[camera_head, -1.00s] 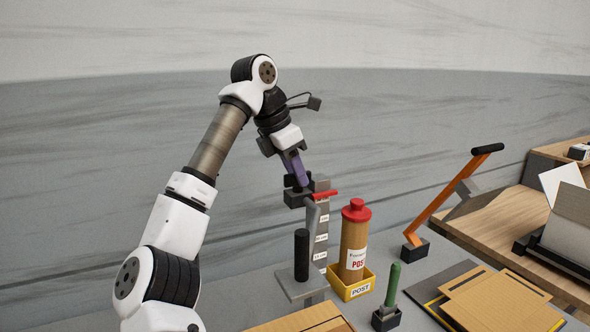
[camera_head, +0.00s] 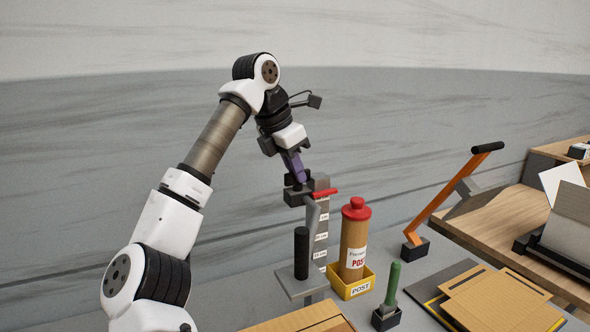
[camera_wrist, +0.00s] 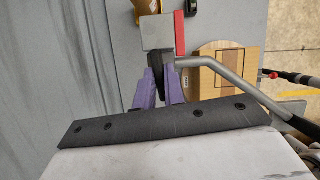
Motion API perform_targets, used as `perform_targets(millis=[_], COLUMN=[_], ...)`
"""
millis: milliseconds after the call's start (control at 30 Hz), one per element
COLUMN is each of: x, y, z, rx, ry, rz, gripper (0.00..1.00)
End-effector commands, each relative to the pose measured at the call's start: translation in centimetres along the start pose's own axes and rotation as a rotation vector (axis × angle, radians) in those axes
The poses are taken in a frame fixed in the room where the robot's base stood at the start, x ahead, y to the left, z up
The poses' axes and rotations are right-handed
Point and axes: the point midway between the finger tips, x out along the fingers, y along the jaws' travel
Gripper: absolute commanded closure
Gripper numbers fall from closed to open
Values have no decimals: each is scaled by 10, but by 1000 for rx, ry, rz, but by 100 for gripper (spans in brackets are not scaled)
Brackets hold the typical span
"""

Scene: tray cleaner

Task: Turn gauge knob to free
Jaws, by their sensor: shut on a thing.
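The gauge is a grey upright post (camera_head: 322,230) with white scale labels. A dark grey block (camera_head: 296,198) sits near its top, beside a red pointer (camera_head: 325,192). The small black gauge knob (camera_head: 290,180) shows at the top of this block, partly hidden by my fingers. My gripper (camera_head: 300,179) points down with its purple fingers shut on the knob. In the wrist view, the gripper (camera_wrist: 164,88) reaches the gauge's grey top (camera_wrist: 157,34), with the red edge on its right. The knob's marking and turned position cannot be read.
A grey bent rod with a black handle (camera_head: 301,253) stands in front of the gauge. A green-handled tool (camera_head: 392,283) and an orange lever (camera_head: 440,208) stand to the right.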

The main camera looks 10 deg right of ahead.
Motion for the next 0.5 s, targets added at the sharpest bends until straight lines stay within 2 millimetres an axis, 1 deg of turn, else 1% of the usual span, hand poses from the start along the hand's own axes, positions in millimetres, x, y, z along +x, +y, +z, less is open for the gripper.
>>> perform_targets(millis=[500], x=[0], y=[-3], z=[0], rx=[-426], ry=[2], rz=[184], gripper=[100])
